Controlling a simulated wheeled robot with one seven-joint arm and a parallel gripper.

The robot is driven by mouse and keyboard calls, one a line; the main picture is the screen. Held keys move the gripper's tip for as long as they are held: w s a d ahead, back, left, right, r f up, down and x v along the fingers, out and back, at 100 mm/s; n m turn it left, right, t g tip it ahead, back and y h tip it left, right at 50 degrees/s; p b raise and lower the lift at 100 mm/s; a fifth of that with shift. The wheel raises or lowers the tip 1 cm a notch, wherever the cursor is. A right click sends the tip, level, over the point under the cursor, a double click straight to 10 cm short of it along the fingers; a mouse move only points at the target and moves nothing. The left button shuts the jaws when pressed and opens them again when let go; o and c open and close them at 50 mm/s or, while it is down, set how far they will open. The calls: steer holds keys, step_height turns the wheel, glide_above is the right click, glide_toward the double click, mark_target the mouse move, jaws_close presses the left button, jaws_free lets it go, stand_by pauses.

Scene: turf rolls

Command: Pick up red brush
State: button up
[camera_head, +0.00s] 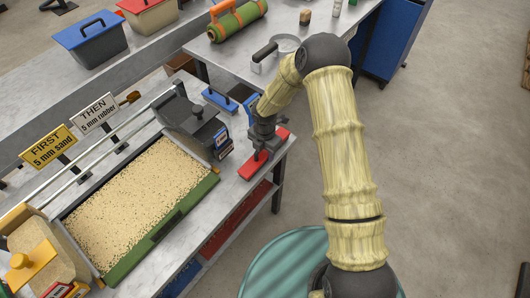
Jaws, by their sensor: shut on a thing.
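The red brush (266,158) lies near the right end of the metal workbench, its long flat block angled from lower left to upper right. My gripper (261,149) points down at it from above and is shut on it near the middle. The brush seems at or just above the bench top; I cannot tell whether it touches. The fingers and wrist hide part of its middle. A blue brush (220,100) lies farther back, to the left of my wrist.
A tray of tan granules (143,207) with a green front edge fills the bench's left part. A dark machine (194,125) stands beside it, left of my gripper. A teal round object (290,262) is in front.

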step_height(320, 180, up, 10)
steer(key=shift+f+b, duration=0.25)
steer(key=shift+b, duration=0.1)
steer(key=shift+s, duration=0.15)
steer(key=shift+d+f, duration=0.1)
